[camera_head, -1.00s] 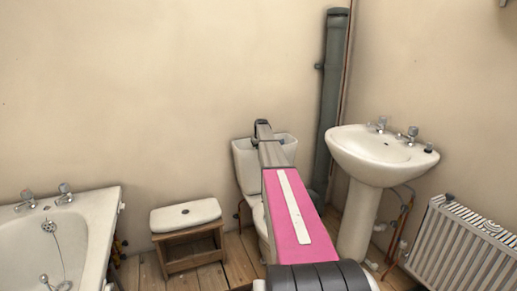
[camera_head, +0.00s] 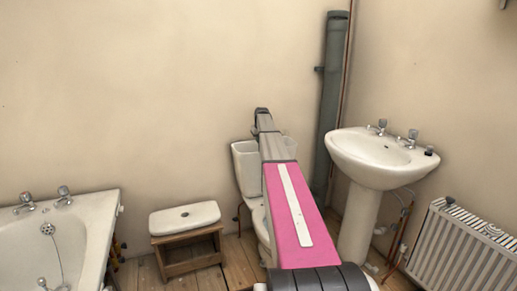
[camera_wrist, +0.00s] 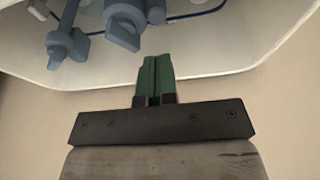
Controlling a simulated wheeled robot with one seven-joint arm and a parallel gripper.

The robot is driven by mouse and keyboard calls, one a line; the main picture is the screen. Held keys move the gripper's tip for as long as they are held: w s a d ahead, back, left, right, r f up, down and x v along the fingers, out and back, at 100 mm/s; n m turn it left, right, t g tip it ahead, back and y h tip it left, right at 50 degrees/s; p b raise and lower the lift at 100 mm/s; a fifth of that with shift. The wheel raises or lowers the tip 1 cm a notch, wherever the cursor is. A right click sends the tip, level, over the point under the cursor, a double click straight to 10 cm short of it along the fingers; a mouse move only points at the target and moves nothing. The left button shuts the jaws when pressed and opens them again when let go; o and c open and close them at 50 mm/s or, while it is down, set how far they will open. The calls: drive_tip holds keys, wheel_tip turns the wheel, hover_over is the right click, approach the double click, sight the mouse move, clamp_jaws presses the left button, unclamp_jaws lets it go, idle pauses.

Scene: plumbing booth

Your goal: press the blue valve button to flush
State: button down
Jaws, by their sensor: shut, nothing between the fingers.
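The toilet cistern (camera_head: 245,150) stands against the back wall, mostly behind my arm. In the wrist view, its open top shows a white rim (camera_wrist: 210,76) and blue-grey fittings inside. A rounded blue-grey valve part (camera_wrist: 124,24) lies above and left of my fingertips; whether it is the button itself I cannot tell. Another blue-grey fitting (camera_wrist: 66,44) is farther left. My gripper (camera_wrist: 157,58) has green fingers, shut and empty, overlapping the cistern rim in the picture. In the head view, my gripper (camera_head: 261,112) is above the cistern, its fingers hidden.
A white cistern lid (camera_head: 184,217) lies on a wooden stool (camera_head: 190,250). A bathtub (camera_head: 95,225) is at the left. A pedestal sink (camera_head: 375,160) and a radiator (camera_head: 460,245) are at the right. A grey-green pipe (camera_head: 333,90) runs up the wall behind.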

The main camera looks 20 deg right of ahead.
drive_tip(key=shift+v, duration=2.35)
